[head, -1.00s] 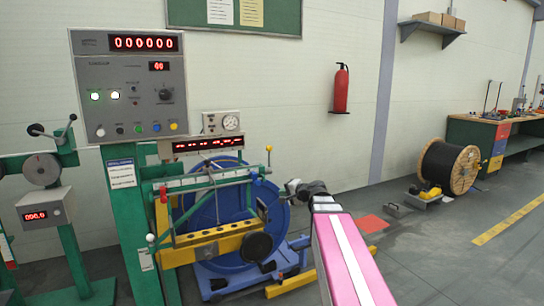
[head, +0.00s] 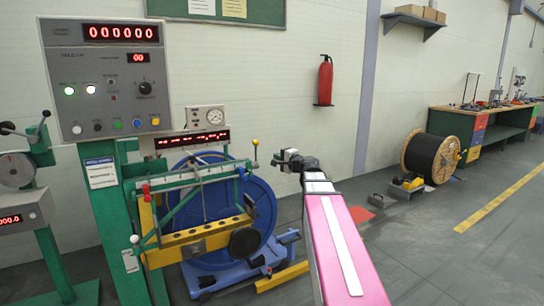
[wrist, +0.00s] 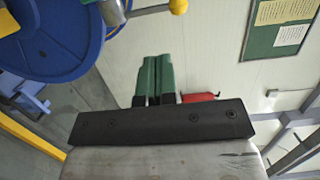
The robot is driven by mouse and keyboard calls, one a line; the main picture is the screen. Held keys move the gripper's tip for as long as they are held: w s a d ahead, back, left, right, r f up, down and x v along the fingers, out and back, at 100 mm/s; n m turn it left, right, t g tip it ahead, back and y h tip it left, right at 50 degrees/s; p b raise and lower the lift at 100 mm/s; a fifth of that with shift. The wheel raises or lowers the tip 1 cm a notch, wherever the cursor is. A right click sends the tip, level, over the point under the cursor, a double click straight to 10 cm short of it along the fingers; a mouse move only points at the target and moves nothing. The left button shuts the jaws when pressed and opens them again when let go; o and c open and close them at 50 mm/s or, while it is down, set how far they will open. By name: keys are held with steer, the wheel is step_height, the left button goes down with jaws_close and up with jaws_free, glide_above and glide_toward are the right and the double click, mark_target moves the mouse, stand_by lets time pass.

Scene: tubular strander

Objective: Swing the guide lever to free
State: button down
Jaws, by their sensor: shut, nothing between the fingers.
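The strander stand has several levers, and I cannot tell for sure which is the guide lever. In the wrist view a yellow ball knob (wrist: 178,6) shows at the top edge, beyond my fingertips.
A blue reel (head: 265,215) stands behind the yellow slotted beam (head: 200,236). A grey control panel (head: 105,78) rises at the left. A red extinguisher (head: 325,80) hangs on the wall.

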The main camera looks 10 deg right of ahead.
steer(key=x, duration=1.2)
steer(key=shift+w+a, duration=0.2)
steer(key=shift+w, duration=0.05)
steer(key=shift+w+a+r+g+h, duration=0.15)
steer(key=shift+w+g+h, duration=0.15)
steer(key=shift+w+g, duration=0.25)
steer(key=shift+w+a+r+g+h, duration=0.1)
steer(key=shift+w+g+h, duration=0.25)
steer(key=shift+g, duration=0.2)
steer(key=w+a+f+m+g+h, duration=0.1)
steer(key=w+a+f+g+h, duration=0.1)
steer(key=w+g, duration=0.4)
steer(key=shift+w+g+h, duration=0.2)
steer(key=shift+g+h, duration=0.35)
steer(key=shift+g, duration=0.35)
steer(key=shift+a+f, duration=0.1)
steer(key=shift+f, duration=0.05)
steer(key=w+v, duration=0.1)
steer(key=v, duration=1.3)
steer(key=shift+r, duration=0.4)
